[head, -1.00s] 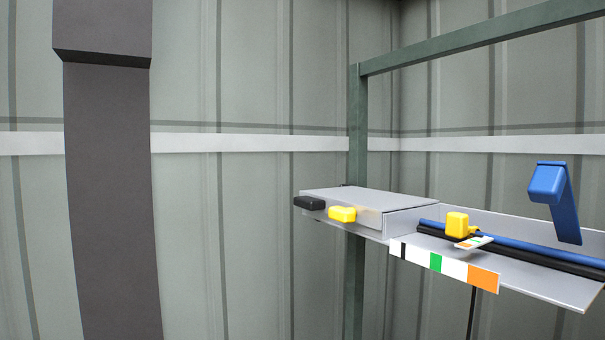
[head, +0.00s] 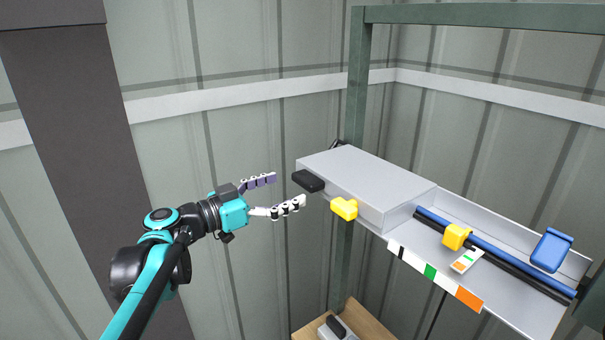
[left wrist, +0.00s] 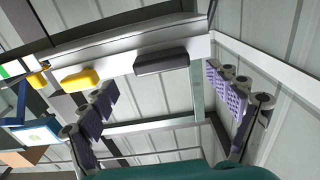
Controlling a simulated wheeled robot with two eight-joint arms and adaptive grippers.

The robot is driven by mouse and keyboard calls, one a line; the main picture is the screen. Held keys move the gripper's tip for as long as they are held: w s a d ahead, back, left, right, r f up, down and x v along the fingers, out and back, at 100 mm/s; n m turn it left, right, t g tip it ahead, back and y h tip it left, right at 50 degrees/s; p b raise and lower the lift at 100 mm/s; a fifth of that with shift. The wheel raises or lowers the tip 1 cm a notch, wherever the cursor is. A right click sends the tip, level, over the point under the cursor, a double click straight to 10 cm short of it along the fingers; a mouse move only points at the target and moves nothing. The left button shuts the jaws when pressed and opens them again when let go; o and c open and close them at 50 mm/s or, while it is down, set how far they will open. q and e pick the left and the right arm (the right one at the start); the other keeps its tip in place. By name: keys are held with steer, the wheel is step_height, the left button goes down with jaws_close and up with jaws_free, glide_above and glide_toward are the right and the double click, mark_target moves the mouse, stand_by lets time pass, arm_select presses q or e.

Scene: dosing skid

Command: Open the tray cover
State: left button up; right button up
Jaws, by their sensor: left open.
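The tray cover (head: 368,178) is a flat grey lid, lying closed over the left part of the wall tray (head: 535,305). A black handle (head: 308,181) sticks out at its front left corner, and a yellow block (head: 344,208) sits to its right on the front edge. My left gripper (head: 289,189) is open and empty, just left of the black handle, its fingers pointing at it. In the left wrist view the black handle (left wrist: 162,62) lies ahead, between the spread fingers (left wrist: 160,83) in the picture, apart from both. The yellow block (left wrist: 80,80) is to the left. My right gripper is out of view.
The open right part of the tray holds blue and black lines, a yellow clip (head: 457,235) with a tag (head: 467,260), and a blue clamp (head: 551,250). A green post (head: 356,90) rises behind the cover. A wooden surface (head: 358,316) is below.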

mark_target(300, 183)
arm_select(q)
steer(key=p+x, duration=0.1)
steer(key=x, duration=0.4)
steer(key=shift+w, duration=0.3)
steer(key=shift+d, duration=0.3)
